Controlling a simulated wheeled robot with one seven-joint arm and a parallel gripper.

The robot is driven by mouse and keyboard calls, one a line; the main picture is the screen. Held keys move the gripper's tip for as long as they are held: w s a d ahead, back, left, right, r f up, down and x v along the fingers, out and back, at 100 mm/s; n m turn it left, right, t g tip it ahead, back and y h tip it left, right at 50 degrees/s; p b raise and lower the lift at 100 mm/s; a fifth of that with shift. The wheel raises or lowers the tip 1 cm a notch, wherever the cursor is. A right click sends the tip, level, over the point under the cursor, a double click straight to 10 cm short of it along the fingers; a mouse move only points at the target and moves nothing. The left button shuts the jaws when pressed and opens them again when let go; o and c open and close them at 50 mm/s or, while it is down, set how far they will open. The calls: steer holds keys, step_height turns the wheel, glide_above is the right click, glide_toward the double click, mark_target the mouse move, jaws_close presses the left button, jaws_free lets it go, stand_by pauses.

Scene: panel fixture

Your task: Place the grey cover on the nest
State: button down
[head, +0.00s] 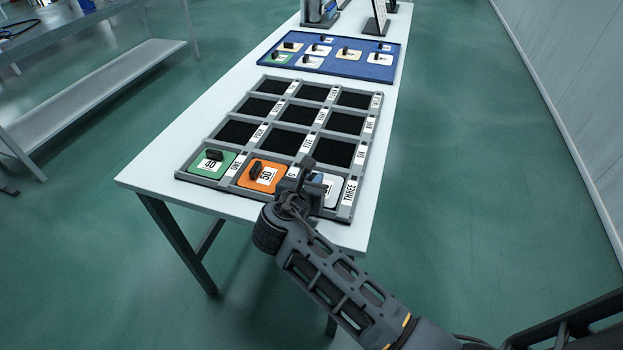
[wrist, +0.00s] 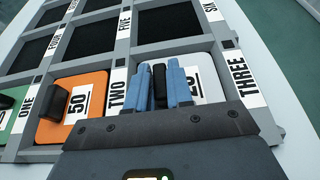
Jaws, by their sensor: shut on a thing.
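The light grey cover (head: 334,189) is in the nearest, rightmost cell of the panel, beside the THREE label; it also shows in the wrist view (wrist: 210,80). It has a dark handle (wrist: 159,80) and a number label, partly hidden by my gripper. My gripper (head: 306,172) is shut on that handle, its blue fingers (wrist: 166,84) on either side. The cover lies within the cell's walls; I cannot tell whether it rests fully on the cell floor. The panel frame (head: 222,187) is grey, with dark-floored cells.
An orange cover (head: 257,180) marked 50 and a green cover (head: 222,168) marked 40 sit in the adjoining front cells. The cells behind are empty. A blue tray (head: 270,64) with several handled covers lies farther back on the white table (head: 150,180).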

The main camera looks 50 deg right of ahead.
steer(key=shift+f, duration=0.15)
steer(key=c, duration=1)
jaws_free()
